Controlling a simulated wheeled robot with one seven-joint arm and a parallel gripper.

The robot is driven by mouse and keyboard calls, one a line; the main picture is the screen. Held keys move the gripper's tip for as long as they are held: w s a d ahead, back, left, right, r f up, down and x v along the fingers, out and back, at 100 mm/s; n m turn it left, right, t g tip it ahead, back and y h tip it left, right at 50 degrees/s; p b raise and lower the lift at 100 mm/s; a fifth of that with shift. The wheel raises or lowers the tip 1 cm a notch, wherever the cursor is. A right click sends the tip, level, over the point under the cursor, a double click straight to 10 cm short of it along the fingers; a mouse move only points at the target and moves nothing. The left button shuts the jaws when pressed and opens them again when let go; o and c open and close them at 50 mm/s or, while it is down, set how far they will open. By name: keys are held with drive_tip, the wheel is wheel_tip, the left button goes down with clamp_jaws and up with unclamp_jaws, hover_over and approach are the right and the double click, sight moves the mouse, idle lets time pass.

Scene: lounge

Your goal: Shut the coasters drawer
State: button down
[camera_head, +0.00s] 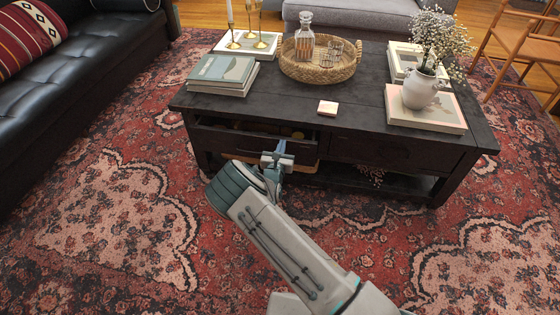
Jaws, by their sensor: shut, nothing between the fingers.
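The coasters drawer (226,137) is on the left side of the dark wooden coffee table (350,107). It stands partly open, with small round brownish things showing inside near its right end. My gripper (281,146) is shut and empty, over the right part of the drawer. My arm covers part of the drawer front, so I cannot tell whether the fingers touch it. A second drawer front (385,151) on the right side of the table looks flush.
A black sofa (75,75) stands left. The patterned rug (110,230) in front is clear.

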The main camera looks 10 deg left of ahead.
drive_tip(key=shift+w+b, duration=0.35)
drive_tip(key=shift+w, duration=1.45)
